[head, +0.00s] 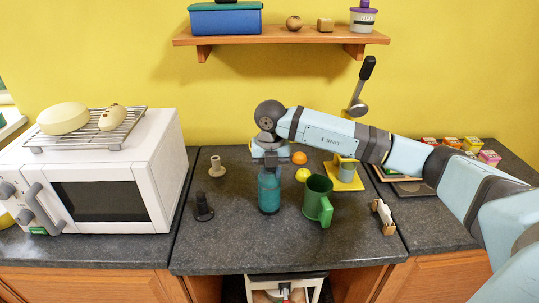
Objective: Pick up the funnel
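A small beige object with a narrow stem and a wider flared part (217,166) stands on the dark counter, left of centre; it looks most like the funnel. A black object with a narrow top and a wide base (203,208) stands nearer the front edge; I cannot tell for sure what it is. My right gripper (268,154) is above the back of the counter, right of the beige object and apart from it. Its fingers are too hidden to tell whether they are open. My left gripper is out of view.
A teal bottle (269,192) stands just in front of my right gripper. A green mug (317,200), a lemon (303,175) and an orange (299,158) are to its right. A white microwave (160,150) bounds the left. The front middle counter (240,248) is clear.

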